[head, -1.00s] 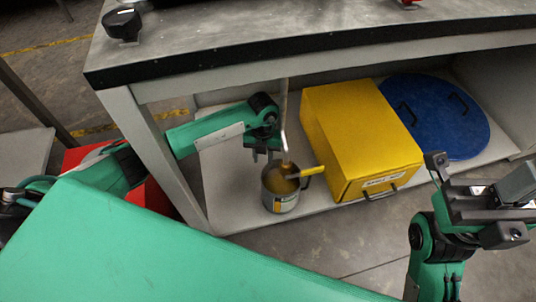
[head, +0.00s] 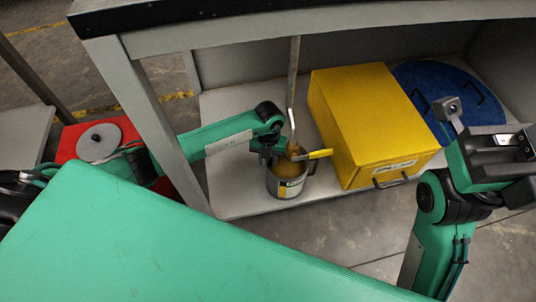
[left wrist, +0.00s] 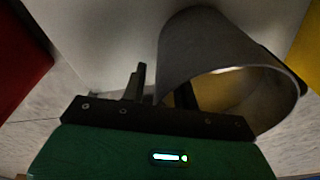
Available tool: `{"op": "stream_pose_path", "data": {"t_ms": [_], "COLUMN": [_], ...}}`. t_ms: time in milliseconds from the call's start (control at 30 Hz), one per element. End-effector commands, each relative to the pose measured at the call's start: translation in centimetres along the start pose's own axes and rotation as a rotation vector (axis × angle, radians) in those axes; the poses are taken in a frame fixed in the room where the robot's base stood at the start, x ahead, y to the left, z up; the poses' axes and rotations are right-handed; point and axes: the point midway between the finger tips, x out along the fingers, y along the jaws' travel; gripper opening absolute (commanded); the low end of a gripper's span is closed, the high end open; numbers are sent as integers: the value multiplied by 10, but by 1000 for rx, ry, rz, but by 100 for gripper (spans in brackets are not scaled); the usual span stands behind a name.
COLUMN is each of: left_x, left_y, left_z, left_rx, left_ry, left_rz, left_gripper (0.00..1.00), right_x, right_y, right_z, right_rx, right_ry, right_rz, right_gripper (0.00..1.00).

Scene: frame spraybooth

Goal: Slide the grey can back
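The grey can (head: 287,187), open-topped with a yellow-and-white label, stands upright near the front edge of the low shelf (head: 235,185). A brass pipe valve with a yellow lever (head: 319,154) shows above it and covers part of its mouth. My left gripper (head: 265,157) is at the can's left rear rim. In the left wrist view, the can (left wrist: 205,50) lies across the gripper (left wrist: 160,90): one finger is outside its wall with a small gap, the other shows partly within the mouth. The fingers are apart. My right gripper (head: 492,150) is at the right, away from the can; its fingertips are unclear.
A yellow box (head: 365,120) with a front handle stands just right of the can. A blue round lid (head: 465,85) lies behind it. The table's legs (head: 150,110) and top (head: 250,30) frame the shelf. A red bin (head: 75,140) is left.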

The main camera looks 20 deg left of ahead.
Motion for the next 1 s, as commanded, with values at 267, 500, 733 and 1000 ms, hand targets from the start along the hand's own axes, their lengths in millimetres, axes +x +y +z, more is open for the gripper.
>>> {"op": "stream_pose_path", "data": {"t_ms": [267, 500, 733, 1000], "left_x": [10, 10, 10, 10], "left_y": [0, 0, 0, 0], "left_z": [0, 0, 0, 0], "left_rx": [-1, 0, 0, -1], "left_ry": [-1, 0, 0, 0], "left_rz": [0, 0, 0, 0], "left_gripper": [30, 22, 0, 0], "right_x": [2, 2, 2, 2], "right_y": [-3, -3, -3, -3], "right_z": [0, 0, 0, 0], "right_rx": [10, 10, 10, 10], "right_ry": [9, 9, 9, 9], "right_rz": [-5, -5, -5, -5], "right_gripper": [0, 0, 0, 0]}}
